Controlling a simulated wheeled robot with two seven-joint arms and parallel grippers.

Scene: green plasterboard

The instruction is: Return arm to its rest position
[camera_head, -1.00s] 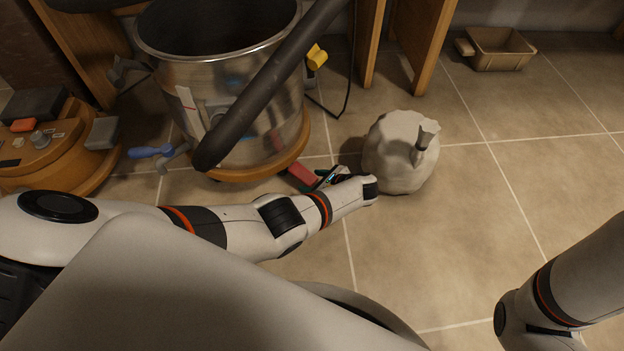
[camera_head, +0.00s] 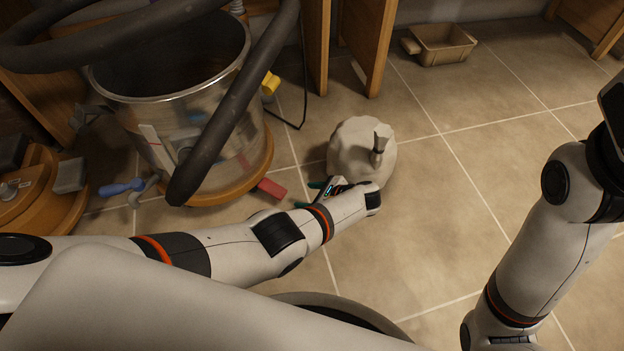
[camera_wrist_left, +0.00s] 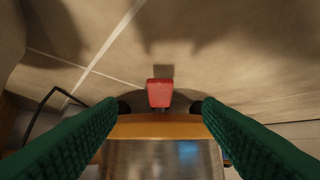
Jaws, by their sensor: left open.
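My left arm comes in from the left in the head view. Its gripper (camera_head: 318,192) is low in front of the vacuum's metal drum, beside a beige sack, and mostly hidden by my wrist. In the left wrist view, the two green fingers of the gripper (camera_wrist_left: 160,108) are wide apart with nothing held between them. A red block-like part (camera_wrist_left: 160,92) shows beyond them at the drum's wooden base; it also shows in the head view (camera_head: 271,188). My right arm (camera_head: 540,245) stands at the right edge, and its gripper is out of the frame.
The metal drum (camera_head: 190,130) with a thick black hose (camera_head: 235,105) stands at the left. The tied beige sack (camera_head: 350,150) sits right by my left wrist. A tan tub (camera_head: 445,45) lies at the back. Tiled floor is clear at centre right.

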